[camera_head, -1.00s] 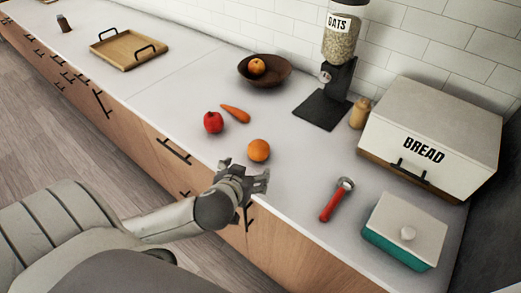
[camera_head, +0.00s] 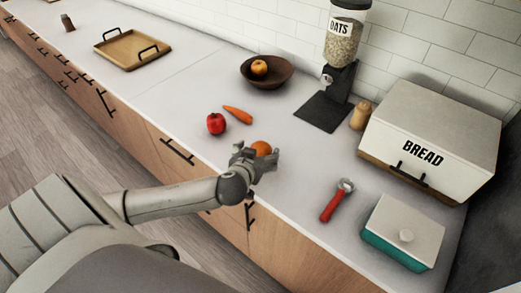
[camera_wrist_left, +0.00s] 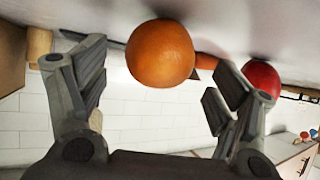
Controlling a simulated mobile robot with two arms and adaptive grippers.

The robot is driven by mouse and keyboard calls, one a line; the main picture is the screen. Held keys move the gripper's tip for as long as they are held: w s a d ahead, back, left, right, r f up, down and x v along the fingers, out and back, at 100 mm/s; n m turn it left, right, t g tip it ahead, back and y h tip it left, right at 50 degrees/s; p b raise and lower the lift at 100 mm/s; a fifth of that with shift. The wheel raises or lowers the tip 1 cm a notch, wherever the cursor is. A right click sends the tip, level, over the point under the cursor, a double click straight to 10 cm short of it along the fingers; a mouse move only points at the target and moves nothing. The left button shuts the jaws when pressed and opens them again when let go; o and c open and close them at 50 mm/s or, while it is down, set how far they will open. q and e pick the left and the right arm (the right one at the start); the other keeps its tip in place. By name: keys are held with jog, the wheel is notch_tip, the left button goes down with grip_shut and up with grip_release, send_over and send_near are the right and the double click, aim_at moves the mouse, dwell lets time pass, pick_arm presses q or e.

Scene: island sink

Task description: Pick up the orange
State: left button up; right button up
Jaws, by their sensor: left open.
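The orange (camera_head: 261,148) sits on the light countertop, partly hidden behind my left gripper (camera_head: 258,160) in the head view. In the left wrist view the orange (camera_wrist_left: 160,53) shows between and beyond the two spread fingers of my left gripper (camera_wrist_left: 158,85). The fingers are open, with visible space on both sides of the orange. My right gripper is not in view.
A red apple (camera_head: 216,124) and a carrot (camera_head: 238,115) lie left of the orange. A wooden bowl (camera_head: 282,80) holding an orange-coloured fruit stands behind. A red-handled tool (camera_head: 336,203), a bread box (camera_head: 430,140) and a teal-and-white dish (camera_head: 403,232) are to the right.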

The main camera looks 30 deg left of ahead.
aim_at(261, 150)
pick_arm(q)
jog(key=shift+p+x, duration=0.35)
jog(key=shift+x, duration=1.4)
jog(key=shift+d+f, duration=0.1)
jog(key=shift+d, duration=0.05)
jog(key=c, duration=1.2)
jog(key=shift+c, duration=0.2)
